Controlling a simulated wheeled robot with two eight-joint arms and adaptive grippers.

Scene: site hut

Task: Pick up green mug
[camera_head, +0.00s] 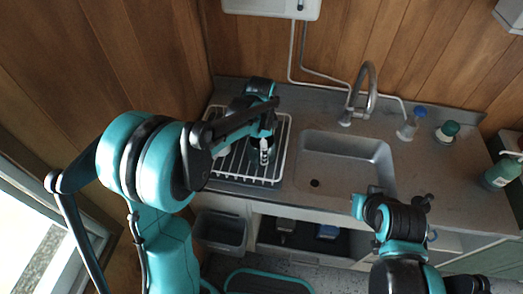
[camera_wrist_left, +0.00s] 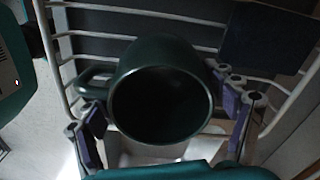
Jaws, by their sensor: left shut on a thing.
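The dark green mug (camera_wrist_left: 165,58) shows in the left wrist view over the white wire dish rack (camera_wrist_left: 115,8). Its round mouth faces the camera and its handle points left. My left gripper (camera_wrist_left: 165,115) is shut on the mug, with one finger on each side of it. In the head view my left gripper (camera_head: 264,150) is over the right half of the dish rack (camera_head: 283,160), and the arm mostly hides the mug. I cannot tell whether the mug touches the rack. My right gripper (camera_head: 395,208) is in front of the sink, away from the mug; its fingers are unclear.
The sink (camera_head: 345,165) with a curved tap (camera_head: 370,85) is right of the rack. A blue-capped bottle (camera_head: 409,125), a green-topped item (camera_head: 447,132) and a green bottle (camera_head: 502,173) stand further right. A grey bin (camera_head: 220,232) is below the counter.

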